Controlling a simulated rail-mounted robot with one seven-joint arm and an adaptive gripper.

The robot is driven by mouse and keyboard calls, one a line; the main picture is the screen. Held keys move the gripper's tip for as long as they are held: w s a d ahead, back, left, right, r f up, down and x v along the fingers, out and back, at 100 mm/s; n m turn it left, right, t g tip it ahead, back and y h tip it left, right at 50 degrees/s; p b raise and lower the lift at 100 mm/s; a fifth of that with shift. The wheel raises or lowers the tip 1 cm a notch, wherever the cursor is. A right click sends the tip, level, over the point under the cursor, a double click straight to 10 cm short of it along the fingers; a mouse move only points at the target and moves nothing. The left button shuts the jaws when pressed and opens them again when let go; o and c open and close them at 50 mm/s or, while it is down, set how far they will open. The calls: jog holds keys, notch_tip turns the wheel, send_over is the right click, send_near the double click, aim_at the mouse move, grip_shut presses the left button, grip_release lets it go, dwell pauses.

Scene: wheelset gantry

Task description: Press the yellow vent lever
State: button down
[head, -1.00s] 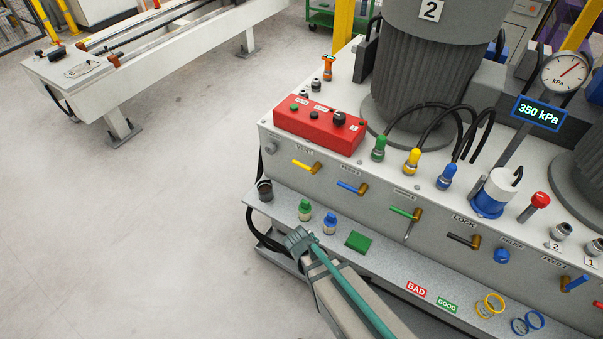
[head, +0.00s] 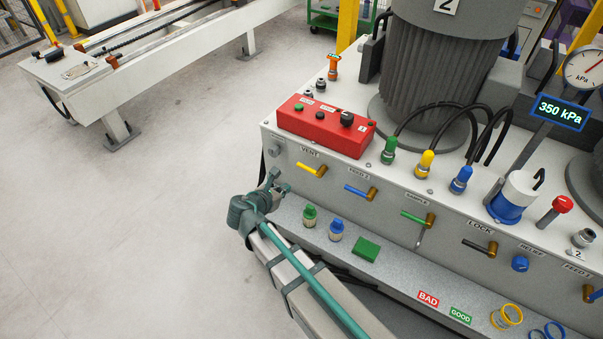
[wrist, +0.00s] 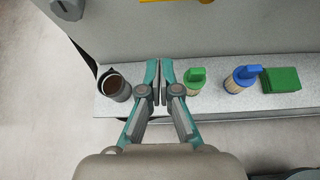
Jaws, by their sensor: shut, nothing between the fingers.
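The yellow vent lever (head: 311,169) sits on the front face of the grey cabinet, under the VENT label (head: 310,151). Its brass-coloured pivot is at its right end. In the wrist view a strip of the yellow lever (wrist: 163,1) shows at the top edge. My gripper (head: 277,181) is below and to the left of the lever, apart from it. In the wrist view my gripper (wrist: 159,82) is shut and empty, over the ledge beside a green-capped fitting.
The ledge (head: 400,268) holds a green-capped fitting (head: 310,215), a blue-capped fitting (head: 336,229) and a green block (head: 366,249). A dark cup (wrist: 114,87) stands left of my fingers. A blue lever (head: 360,191) is right of the vent lever. The gauge display (head: 561,112) reads 350 kPa.

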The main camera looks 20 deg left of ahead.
jog(key=shift+f, duration=0.1)
dwell(0.3)
jog(key=p+x, duration=0.1)
jog(key=x, duration=0.9)
jog(key=shift+w+d+r+p, duration=0.15)
jog(key=shift+r+p, duration=0.2)
jog(key=shift+r, duration=0.65)
jog(key=shift+w+d+r+p, duration=0.15)
jog(key=shift+r+p, duration=0.15)
jog(key=shift+r, duration=0.7)
